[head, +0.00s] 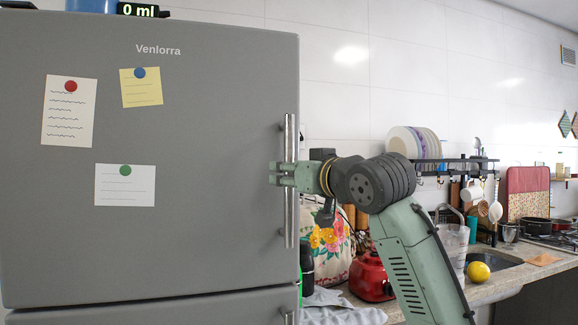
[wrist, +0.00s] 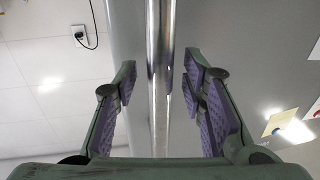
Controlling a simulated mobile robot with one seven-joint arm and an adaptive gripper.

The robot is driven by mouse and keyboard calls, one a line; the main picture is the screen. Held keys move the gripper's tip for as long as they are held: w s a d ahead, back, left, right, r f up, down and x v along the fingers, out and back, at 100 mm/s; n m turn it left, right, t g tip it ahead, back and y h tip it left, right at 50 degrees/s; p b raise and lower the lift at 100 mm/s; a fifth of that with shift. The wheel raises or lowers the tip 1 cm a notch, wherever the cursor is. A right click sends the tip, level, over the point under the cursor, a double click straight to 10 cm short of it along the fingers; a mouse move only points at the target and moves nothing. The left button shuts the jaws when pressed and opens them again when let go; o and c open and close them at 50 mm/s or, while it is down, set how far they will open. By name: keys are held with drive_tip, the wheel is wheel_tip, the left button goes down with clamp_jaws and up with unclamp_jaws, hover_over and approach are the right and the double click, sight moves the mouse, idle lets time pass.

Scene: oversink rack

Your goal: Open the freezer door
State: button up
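The grey fridge-freezer has a large upper door (head: 210,235) marked "Venlorra" and a lower door (head: 150,309); both look shut. A vertical metal bar handle (head: 289,220) runs along the upper door's right side. My gripper (head: 277,174) is at the handle's mid-height, reaching in from the right. In the wrist view the handle (wrist: 161,60) runs between my two purple-padded fingers (wrist: 160,88), with a visible gap on each side. The fingers are open and do not appear to touch the bar. The lower door's handle (head: 289,317) shows only at its top.
Notes with magnets hang on the upper door. To the right, the counter (head: 490,290) holds a red appliance (head: 370,277), a floral bag (head: 330,245) and a lemon (head: 478,271). A dish rack (head: 455,165) stands over the sink.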

drive_tip(key=shift+w+a, duration=0.15)
drive_tip(key=shift+w, duration=0.15)
drive_tip(key=shift+c, duration=0.5)
clamp_jaws()
